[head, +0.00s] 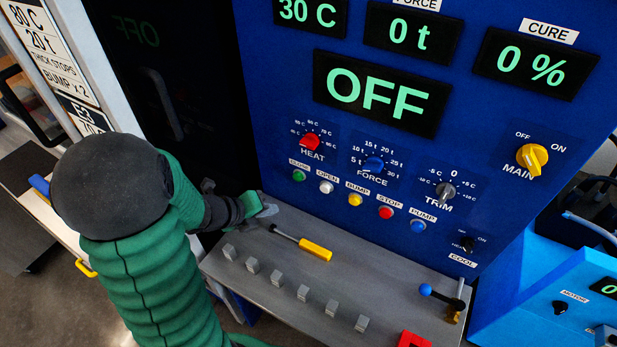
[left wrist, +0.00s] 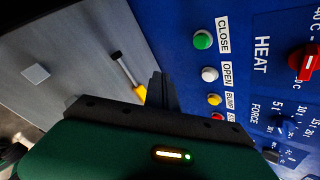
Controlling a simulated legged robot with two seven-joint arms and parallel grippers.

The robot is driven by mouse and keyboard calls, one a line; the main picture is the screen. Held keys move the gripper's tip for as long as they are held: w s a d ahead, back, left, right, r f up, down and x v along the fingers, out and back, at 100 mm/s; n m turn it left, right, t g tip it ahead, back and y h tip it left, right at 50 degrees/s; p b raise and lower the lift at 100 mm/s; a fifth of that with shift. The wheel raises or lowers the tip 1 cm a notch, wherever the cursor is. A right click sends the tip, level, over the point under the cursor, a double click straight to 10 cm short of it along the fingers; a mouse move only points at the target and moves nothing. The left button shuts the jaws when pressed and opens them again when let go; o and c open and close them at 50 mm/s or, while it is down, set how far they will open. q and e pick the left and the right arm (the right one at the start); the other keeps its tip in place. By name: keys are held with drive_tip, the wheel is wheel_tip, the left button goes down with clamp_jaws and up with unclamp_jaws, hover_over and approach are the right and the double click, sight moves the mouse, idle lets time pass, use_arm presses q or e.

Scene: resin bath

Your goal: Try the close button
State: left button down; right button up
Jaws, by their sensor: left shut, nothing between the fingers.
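The close button is a round green button (head: 299,175) at the left end of a row on the blue control panel. In the left wrist view the green button (left wrist: 203,39) sits beside its CLOSE label. My left gripper (head: 268,211) is shut and empty, below and to the left of the button, over the back of the grey shelf. In the left wrist view its dark fingers (left wrist: 160,88) point up along the panel's edge, apart from the button. My right gripper is not in view.
White, yellow, red and blue buttons follow to the right, below red HEAT (head: 310,141) and blue FORCE (head: 374,164) knobs. The large display (head: 381,93) reads OFF. A yellow-handled tool (head: 315,249) and several small grey blocks lie on the grey shelf (head: 370,275).

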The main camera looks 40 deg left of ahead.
sight(298, 176)
use_arm(q)
drive_tip(key=w, duration=0.9)
drive_tip(key=shift+a+p, duration=0.35)
drive_tip(key=shift+a, duration=0.05)
drive_tip(key=shift+s+d, duration=0.1)
idle(0.4)
idle(1.2)
drive_tip(key=shift+w, duration=0.4)
